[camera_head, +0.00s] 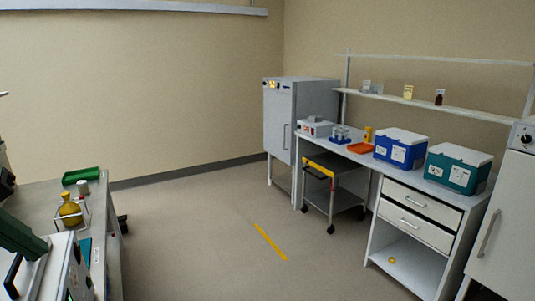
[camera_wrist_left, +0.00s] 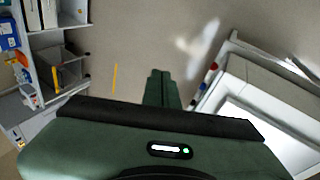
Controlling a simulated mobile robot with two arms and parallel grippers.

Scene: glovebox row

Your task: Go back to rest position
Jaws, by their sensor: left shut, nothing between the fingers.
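My left gripper (camera_head: 38,245), dark green, comes in at the lower left edge of the head view, above a white device. In the left wrist view the gripper (camera_wrist_left: 161,75) points out over the floor, its two fingers together with nothing between them. My right gripper shows in neither view.
A steel bench (camera_head: 42,205) at left carries a green tray (camera_head: 81,176) and an amber bottle (camera_head: 70,212). A white workbench (camera_head: 345,150) along the right holds blue (camera_head: 401,146) and teal (camera_head: 458,168) boxes. The middle floor is clear.

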